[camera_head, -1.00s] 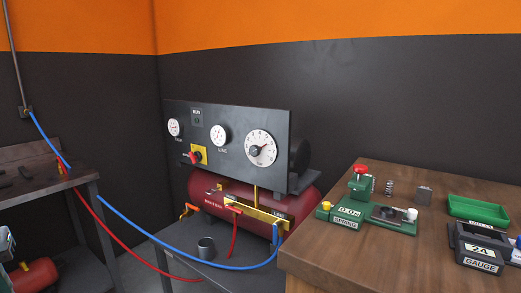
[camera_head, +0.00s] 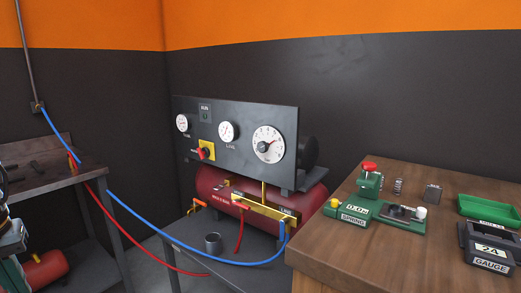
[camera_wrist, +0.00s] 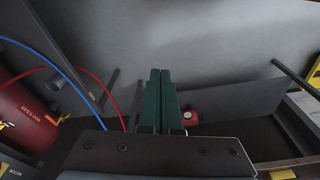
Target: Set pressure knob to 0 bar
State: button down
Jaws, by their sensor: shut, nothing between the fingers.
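A dark control panel (camera_head: 240,112) stands above the red compressor tank (camera_head: 225,190). A large white dial with a dark knob (camera_head: 268,144) at its centre is on the panel's right side; I take it to be the pressure knob. Its pointer tilts to the upper right, and its numbers are too small to read. My gripper (camera_wrist: 160,72) shows in the wrist view with its two green fingers shut together and empty, apart from the knob. The knob is not visible in the wrist view.
Two smaller gauges (camera_head: 226,131) and a red switch on a yellow plate (camera_head: 207,150) share the panel. A wooden bench (camera_head: 350,255) with several tools stands at the right. Blue (camera_head: 180,243) and red hoses hang around the low grey table (camera_head: 190,262), which holds a metal cup (camera_head: 212,243).

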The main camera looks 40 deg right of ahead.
aim_at(261, 149)
jog(key=c, duration=1.6)
grip_release()
